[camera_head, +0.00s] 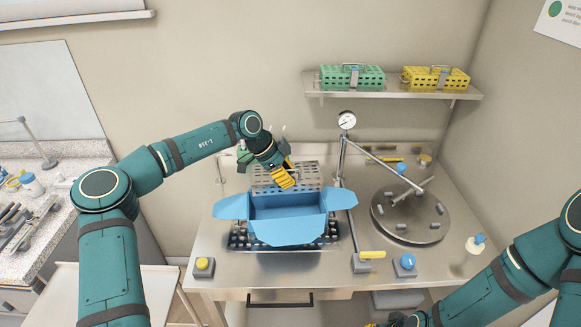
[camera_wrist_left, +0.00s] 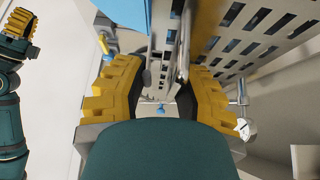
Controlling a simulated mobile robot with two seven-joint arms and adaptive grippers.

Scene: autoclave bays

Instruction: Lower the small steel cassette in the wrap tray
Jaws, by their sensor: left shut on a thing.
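The small steel cassette (camera_head: 306,174) is a grey perforated box at the rear of the blue wrap tray (camera_head: 288,230) in the head view. My left gripper (camera_head: 284,180) is shut on its handle and partly covers it. In the left wrist view, the yellow fingers of this gripper (camera_wrist_left: 160,88) close around the handle beside the perforated cassette wall (camera_wrist_left: 232,45). The cassette appears above the tray's back edge; its exact height is unclear. The tray has its flaps spread outward. My right gripper (camera_head: 384,323) is barely visible at the bottom edge.
The tray sits over a perforated steel base (camera_head: 238,240) on the steel bench. A gauge post (camera_head: 347,121) and a round steel plate (camera_head: 410,215) stand to the right. Green (camera_head: 352,78) and yellow (camera_head: 436,78) cassettes rest on the wall shelf.

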